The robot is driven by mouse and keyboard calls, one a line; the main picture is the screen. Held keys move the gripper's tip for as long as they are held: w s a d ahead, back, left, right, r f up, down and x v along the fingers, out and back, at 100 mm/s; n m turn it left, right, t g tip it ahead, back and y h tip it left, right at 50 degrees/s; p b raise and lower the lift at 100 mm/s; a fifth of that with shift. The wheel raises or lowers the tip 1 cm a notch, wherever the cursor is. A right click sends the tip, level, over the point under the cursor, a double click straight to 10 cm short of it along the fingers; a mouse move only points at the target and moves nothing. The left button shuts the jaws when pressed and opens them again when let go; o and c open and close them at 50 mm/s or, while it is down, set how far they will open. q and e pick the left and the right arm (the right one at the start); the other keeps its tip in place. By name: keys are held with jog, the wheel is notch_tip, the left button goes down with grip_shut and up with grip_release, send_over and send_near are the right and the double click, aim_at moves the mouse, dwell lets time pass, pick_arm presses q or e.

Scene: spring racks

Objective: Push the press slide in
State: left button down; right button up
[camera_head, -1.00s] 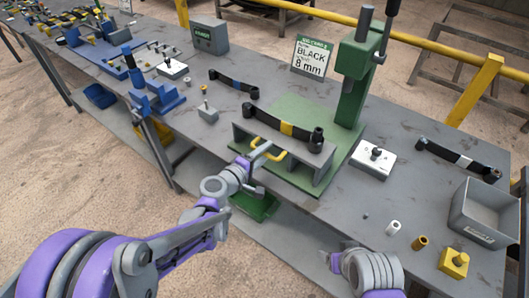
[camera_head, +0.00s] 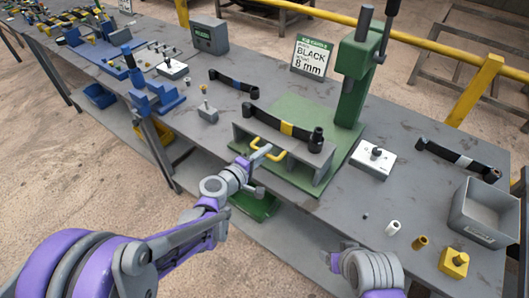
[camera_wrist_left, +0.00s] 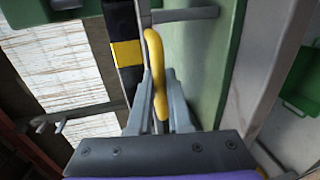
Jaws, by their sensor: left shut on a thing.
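The press slide is a grey plate-like carriage (camera_head: 243,136) on the green press base (camera_head: 330,176). A black leaf spring with a yellow band (camera_head: 285,128) lies on it. A yellow handle (camera_head: 276,150) sticks out at the slide's front. My left gripper (camera_head: 262,154) is at this handle. In the left wrist view the gripper (camera_wrist_left: 160,95) is shut on the yellow handle (camera_wrist_left: 156,60), with a finger on each side. My right gripper (camera_head: 333,258) is low at the front, away from the press, and its fingers are too unclear to judge.
The green press column (camera_head: 352,85) stands behind the slide. A sign (camera_head: 309,57) reads BLACK 8 mm. Other springs (camera_head: 234,82) lie behind and at the right. A white block (camera_head: 373,160), a grey bin (camera_head: 488,212) and a yellow block (camera_head: 454,262) stand on the right.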

pick_arm(q)
jog(key=shift+w, duration=0.1)
dwell(0.8)
jog(key=r+x, duration=0.1)
jog(key=x, duration=0.4)
jog(key=r+x, duration=0.1)
jog(key=x, duration=0.5)
jog(key=r+x, duration=0.1)
jog(key=x, duration=0.4)
jog(key=shift+w+d+r, duration=0.15)
jog(key=shift+w+d, duration=0.25)
jog(key=shift+w, duration=0.15)
jog(key=shift+r, duration=0.1)
jog(key=c, duration=1)
grip_release()
jog(key=shift+w+d, duration=0.1)
jog(key=shift+d, duration=0.05)
jog(key=shift+c, duration=0.2)
jog(key=shift+o, duration=0.9)
jog(key=shift+w, duration=0.1)
